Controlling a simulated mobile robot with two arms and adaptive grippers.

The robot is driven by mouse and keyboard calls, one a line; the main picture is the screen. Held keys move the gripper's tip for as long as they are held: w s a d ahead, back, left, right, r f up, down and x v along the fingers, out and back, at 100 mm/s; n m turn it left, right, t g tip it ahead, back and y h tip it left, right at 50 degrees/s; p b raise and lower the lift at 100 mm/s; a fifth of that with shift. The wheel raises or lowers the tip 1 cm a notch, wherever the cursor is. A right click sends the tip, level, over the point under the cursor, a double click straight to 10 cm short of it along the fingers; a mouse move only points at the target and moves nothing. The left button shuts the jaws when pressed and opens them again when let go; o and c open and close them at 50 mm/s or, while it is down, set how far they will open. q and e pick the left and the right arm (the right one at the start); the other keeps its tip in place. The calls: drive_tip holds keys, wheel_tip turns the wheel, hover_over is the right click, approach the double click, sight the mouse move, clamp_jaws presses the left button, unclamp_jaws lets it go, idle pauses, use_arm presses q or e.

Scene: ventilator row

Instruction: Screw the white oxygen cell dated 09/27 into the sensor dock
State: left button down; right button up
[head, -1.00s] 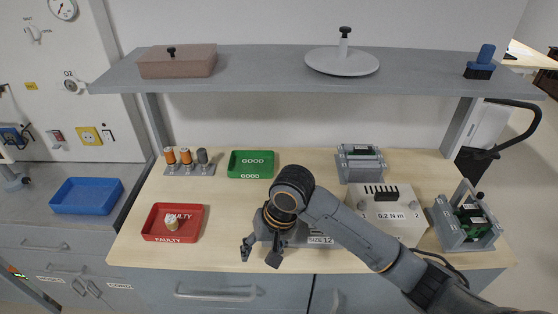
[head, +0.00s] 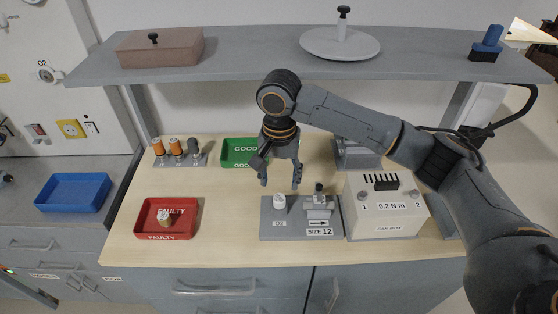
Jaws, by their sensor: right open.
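A small white cylinder (head: 279,202), which looks like an oxygen cell, stands upright on the left part of a grey dock plate (head: 279,230) marked O2. No date can be read on it. Beside it on the plate is a grey fixture (head: 319,207) with a dark knob, above an arrow and a SIZE 12 label. My right gripper (head: 280,184) is open and points down, its fingers spread behind and above the white cylinder in the picture; I see nothing between them. Whether it touches the cylinder is unclear. My left gripper is not in view.
A red FAULTY tray (head: 148,218) holds a small pale part (head: 164,218). A green GOOD tray (head: 240,147) looks empty. A rack holds two orange cylinders (head: 175,145) and a grey one (head: 193,146). A 0.2 N m box (head: 390,214) stands right. A shelf (head: 250,70) spans above.

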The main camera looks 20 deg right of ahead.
sight(279, 198)
wheel_tip(279, 198, down, 6)
drive_tip(key=shift+r+p, duration=0.25)
drive_tip(key=shift+p, duration=0.15)
drive_tip(key=shift+f, duration=0.6)
clamp_jaws()
drive_tip(key=c, duration=0.8)
unclamp_jaws()
drive_tip(key=shift+c, duration=0.2)
clamp_jaws()
drive_tip(key=shift+r+m+p, duration=0.15)
drive_tip(key=shift+m+p, duration=0.85)
drive_tip(key=shift+p, duration=0.65)
drive_tip(key=shift+m+p, duration=0.3)
drive_tip(key=shift+p, duration=0.1)
